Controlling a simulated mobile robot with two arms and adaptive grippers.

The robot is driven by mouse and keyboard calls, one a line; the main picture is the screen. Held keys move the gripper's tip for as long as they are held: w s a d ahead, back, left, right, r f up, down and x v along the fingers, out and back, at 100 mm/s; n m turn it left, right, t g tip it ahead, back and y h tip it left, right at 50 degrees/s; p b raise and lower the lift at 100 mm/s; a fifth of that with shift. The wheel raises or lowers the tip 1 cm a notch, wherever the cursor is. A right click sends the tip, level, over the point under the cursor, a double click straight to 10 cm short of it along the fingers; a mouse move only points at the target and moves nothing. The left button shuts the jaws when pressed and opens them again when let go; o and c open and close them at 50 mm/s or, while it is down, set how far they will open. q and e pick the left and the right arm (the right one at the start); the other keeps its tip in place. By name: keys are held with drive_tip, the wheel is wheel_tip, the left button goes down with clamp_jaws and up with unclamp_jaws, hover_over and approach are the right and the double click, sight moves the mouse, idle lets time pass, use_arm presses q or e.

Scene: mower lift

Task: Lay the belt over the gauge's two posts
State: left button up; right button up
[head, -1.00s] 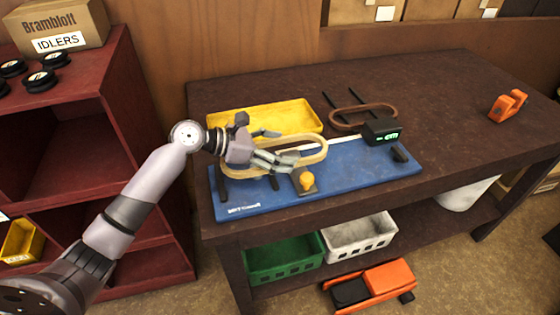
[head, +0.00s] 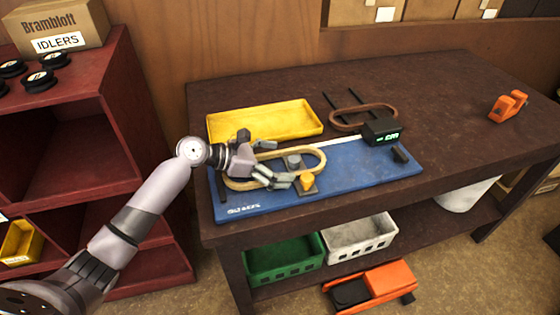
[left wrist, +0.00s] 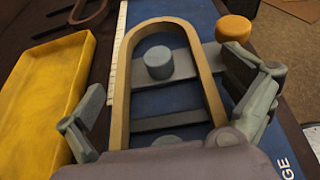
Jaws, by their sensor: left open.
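The tan belt (head: 322,164) is a long loop lying low over the blue gauge board (head: 365,172). In the left wrist view the belt (left wrist: 121,95) loops around a round grey post (left wrist: 158,62). A second grey post (left wrist: 165,141) shows partly inside the loop; my palm hides the near end. The first post also shows in the head view (head: 292,161). My left gripper (head: 278,163) is open above the belt; in the left wrist view its fingers (left wrist: 182,98) are spread on either side, apart from the belt. My right gripper is not in view.
A yellow tray (head: 265,120) stands behind the gauge. The gauge carries a yellow knob (head: 307,181) and a dark display box (head: 381,131). A brown belt (head: 375,108) lies behind it. An orange tape dispenser (head: 508,105) is far right; the table's right side is mostly clear.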

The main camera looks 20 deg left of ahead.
use_arm(q)
drive_tip(key=v, duration=1.2)
idle(0.5)
